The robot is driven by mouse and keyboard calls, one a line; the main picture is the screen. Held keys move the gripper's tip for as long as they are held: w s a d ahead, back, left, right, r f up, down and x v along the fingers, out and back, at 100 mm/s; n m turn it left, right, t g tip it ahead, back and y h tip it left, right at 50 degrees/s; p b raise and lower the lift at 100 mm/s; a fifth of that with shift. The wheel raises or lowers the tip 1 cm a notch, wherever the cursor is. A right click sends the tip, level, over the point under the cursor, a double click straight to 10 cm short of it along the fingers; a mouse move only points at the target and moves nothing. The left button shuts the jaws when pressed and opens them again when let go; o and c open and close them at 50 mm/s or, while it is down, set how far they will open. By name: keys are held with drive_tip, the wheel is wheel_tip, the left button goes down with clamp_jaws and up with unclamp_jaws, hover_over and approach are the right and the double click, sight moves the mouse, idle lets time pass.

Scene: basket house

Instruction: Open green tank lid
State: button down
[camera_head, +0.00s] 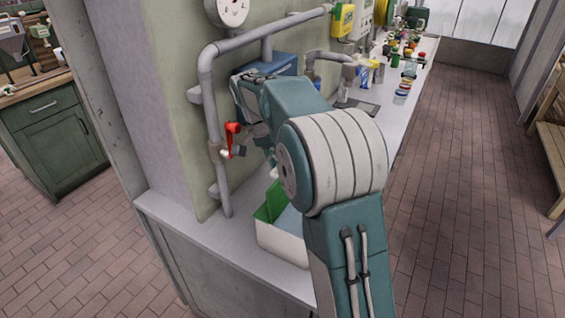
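A white tank (281,241) with a green part, probably its lid (271,203), stands on the counter below my arm. The green part rises along the tank's back left side, and a pale blue surface shows beside it. My arm hides the tank's right side, so I cannot tell exactly how the lid sits. My gripper (246,104) is above and behind the tank, close to the wall pipe and a red valve handle (232,137). It is apart from the green lid. Its fingertips are small and partly hidden by my arm, so their opening is unclear.
A grey pipe (208,105) runs down the wall to the counter (185,222). A blue box (281,66) is behind my gripper. Bottles and cans (405,82) crowd the counter farther back. The brick floor at right is clear, with a wooden bench (553,150) at its edge.

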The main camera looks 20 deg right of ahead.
drive_tip(key=w+a+f, duration=0.2)
drive_tip(key=f, duration=0.1)
drive_tip(key=shift+w+f, duration=0.1)
drive_tip(key=shift+w, duration=0.15)
idle(0.4)
drive_tip(key=shift+a, duration=0.15)
drive_tip(key=c, duration=0.7)
unclamp_jaws()
drive_tip(key=shift+w, duration=0.1)
drive_tip(key=shift+w+a, duration=0.1)
drive_tip(key=shift+r, duration=0.2)
